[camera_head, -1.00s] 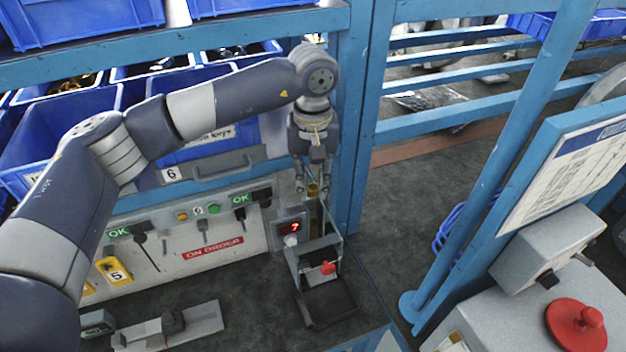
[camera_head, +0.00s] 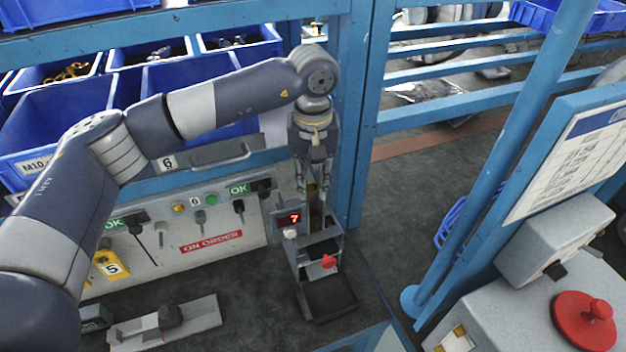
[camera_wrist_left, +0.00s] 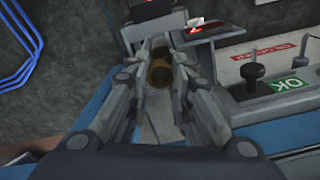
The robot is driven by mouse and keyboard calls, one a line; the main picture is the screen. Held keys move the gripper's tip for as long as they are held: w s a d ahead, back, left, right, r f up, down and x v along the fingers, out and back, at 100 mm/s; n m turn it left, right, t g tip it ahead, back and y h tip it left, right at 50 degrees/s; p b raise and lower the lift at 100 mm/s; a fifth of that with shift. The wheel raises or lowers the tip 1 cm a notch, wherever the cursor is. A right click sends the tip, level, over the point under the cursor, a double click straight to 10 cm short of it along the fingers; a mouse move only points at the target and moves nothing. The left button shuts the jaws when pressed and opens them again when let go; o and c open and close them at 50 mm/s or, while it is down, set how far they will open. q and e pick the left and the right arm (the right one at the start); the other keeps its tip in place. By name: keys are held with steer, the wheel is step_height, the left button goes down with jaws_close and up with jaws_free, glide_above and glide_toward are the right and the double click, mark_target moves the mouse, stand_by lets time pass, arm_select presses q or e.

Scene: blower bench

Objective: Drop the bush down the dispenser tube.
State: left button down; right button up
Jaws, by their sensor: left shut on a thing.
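The bush is a small brass-coloured ring (camera_wrist_left: 160,75) between the fingertips of my left gripper (camera_wrist_left: 160,68) in the left wrist view. In the head view the left gripper (camera_head: 313,187) points down, shut on the bush (camera_head: 313,190). It hangs right above the back of the dispenser (camera_head: 322,270), a grey unit with a dark front tray, a red knob and a display reading 7. The tube's mouth is hidden behind and below the fingers, so I cannot tell whether the bush touches it. My right gripper is not in view.
A control panel (camera_head: 180,257) with OK lights and levers stands left of the dispenser. Blue bins (camera_head: 55,130) fill the shelf behind. A blue post (camera_head: 355,120) rises close to the gripper's right. A grey fixture (camera_head: 195,322) lies at the bench's front left.

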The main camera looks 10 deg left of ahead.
arm_select(q)
steer(key=c, duration=1.3)
jaws_free()
steer(key=shift+c, duration=0.2)
steer(key=shift+r, duration=0.1)
step_height(320, 180, up, 12)
